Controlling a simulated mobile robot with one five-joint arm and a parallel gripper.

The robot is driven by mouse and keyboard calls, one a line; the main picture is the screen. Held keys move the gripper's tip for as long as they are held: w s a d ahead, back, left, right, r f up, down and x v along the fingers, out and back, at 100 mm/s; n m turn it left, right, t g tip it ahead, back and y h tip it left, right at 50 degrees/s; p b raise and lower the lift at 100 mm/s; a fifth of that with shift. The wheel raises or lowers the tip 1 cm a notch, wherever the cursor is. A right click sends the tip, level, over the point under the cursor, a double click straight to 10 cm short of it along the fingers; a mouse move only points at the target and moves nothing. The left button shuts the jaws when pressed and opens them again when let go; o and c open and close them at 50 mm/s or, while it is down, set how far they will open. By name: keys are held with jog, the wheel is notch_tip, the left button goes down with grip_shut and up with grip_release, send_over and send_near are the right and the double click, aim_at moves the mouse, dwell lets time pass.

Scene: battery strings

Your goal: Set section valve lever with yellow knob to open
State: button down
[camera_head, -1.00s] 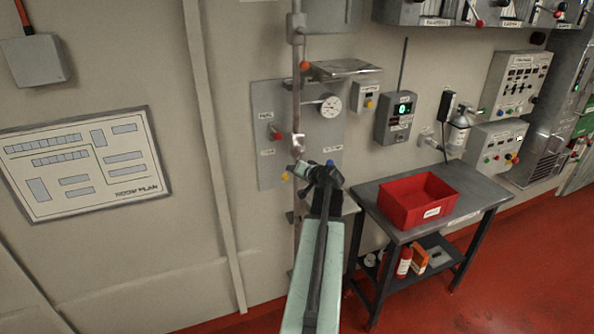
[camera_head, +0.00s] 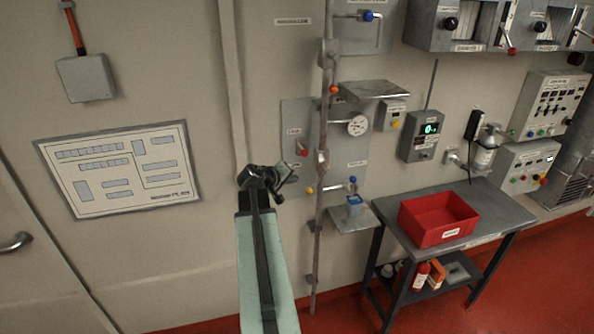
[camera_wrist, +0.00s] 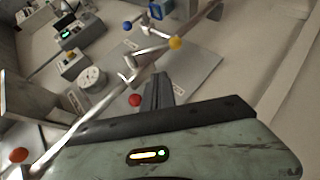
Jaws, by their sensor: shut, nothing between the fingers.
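The lever's yellow knob (camera_head: 310,190) is at the lower left of a grey wall panel (camera_head: 292,125), just left of a vertical pipe (camera_head: 320,215). It also shows in the wrist view (camera_wrist: 176,43), at the end of a metal lever, beyond my fingers. My gripper (camera_head: 286,182) is left of the knob in the head view, apart from it in the picture; the depth gap is unclear. In the wrist view my fingers (camera_wrist: 157,82) are together and empty. I cannot read the label marking the lever's positions.
A red knob (camera_head: 303,152) and a gauge (camera_head: 357,125) are on the panel. A blue knob (camera_head: 353,180) is right of the pipe, above a small shelf (camera_head: 357,218). A table with a red bin (camera_head: 436,228) stands right. A room plan (camera_head: 120,168) hangs left.

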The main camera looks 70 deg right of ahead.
jog(key=w+r, duration=0.1)
jog(key=w, duration=0.1)
jog(key=b, duration=0.6)
send_over(309, 191)
jog(key=w+a, duration=0.2)
jog(key=w, duration=0.1)
notch_tip(309, 191, down, 6)
jog(key=shift+s+d+f+b, duration=0.4)
jog(key=shift+s+d, duration=0.05)
jog(key=shift+s, duration=0.15)
jog(key=shift+s+d+f+b, duration=0.4)
jog(key=shift+s+d, duration=0.05)
jog(key=shift+s, duration=0.15)
jog(key=shift+s+d+f, duration=0.15)
jog(key=shift+s, duration=0.1)
